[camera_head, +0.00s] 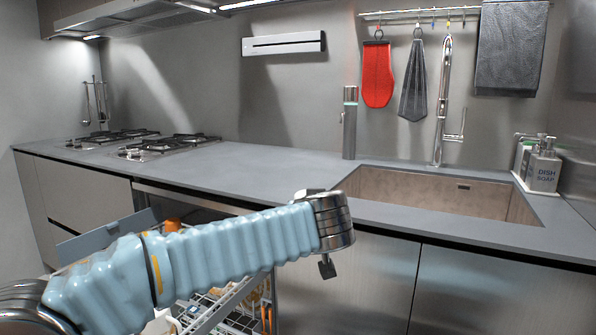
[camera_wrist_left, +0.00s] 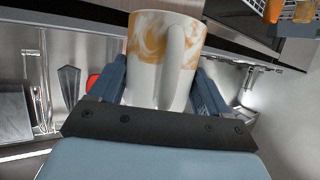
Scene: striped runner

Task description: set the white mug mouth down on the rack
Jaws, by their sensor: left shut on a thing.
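My left arm reaches across the head view from the left, and the fingers of its gripper are not clear there. In the left wrist view my left gripper (camera_wrist_left: 158,92) is shut on the white mug (camera_wrist_left: 147,70), which has orange-brown swirls. The mug's handle faces the camera. Its lower part in the picture is hidden by the gripper, and I cannot tell which way its mouth points. A wire rack (camera_head: 232,298) shows below my arm in the head view, partly hidden by it. My right gripper is not in view.
The grey counter (camera_head: 240,172) carries a gas hob (camera_head: 165,147) at the left. The sink (camera_head: 430,192), tap (camera_head: 443,110) and dish soap (camera_head: 543,172) are at the right. An orange item (camera_head: 172,225) shows behind my arm. A red mitt (camera_head: 377,75) hangs on the wall.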

